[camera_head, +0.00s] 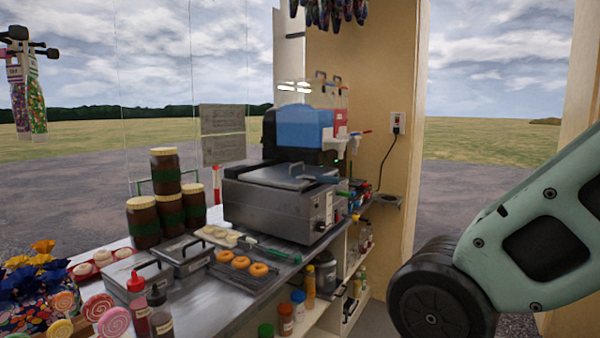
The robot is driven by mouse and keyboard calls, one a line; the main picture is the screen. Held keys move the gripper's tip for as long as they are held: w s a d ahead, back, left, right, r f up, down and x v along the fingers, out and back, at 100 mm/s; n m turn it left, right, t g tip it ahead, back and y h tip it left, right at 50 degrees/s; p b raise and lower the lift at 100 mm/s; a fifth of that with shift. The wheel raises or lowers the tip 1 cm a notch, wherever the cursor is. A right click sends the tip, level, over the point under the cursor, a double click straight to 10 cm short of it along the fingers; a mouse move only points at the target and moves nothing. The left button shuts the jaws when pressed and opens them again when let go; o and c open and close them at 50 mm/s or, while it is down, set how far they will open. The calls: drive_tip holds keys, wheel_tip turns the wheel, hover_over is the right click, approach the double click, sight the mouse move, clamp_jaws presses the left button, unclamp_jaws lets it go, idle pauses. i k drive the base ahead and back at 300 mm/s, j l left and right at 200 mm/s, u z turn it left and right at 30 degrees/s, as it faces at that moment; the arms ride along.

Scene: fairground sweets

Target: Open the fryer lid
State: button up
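The fryer (270,209) is a grey metal box on the counter, near the middle of the camera_head view. Its flat grey lid (272,177) lies on top and looks shut. A dark handle (297,169) stands on the lid, and a dark teal bar (328,179) sticks out at its right front edge. Knobs and a label are on the fryer's right face. My gripper is out of view; only a pale green and black part of my arm shows at the right, apart from the fryer.
A blue and red machine (300,127) stands close behind the fryer. Doughnuts on a tray (262,281), lidded metal containers (183,256) and stacked brown jars (143,222) crowd the counter to the left. Shelves with bottles are below. A wooden post (410,110) rises at the right.

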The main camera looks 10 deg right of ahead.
sight(287, 175)
drive_tip(key=u, duration=0.35)
drive_tip(key=i+l+u, duration=0.25)
drive_tip(key=u, duration=0.15)
drive_tip(key=i+l+u, duration=0.3)
drive_tip(key=u, duration=0.15)
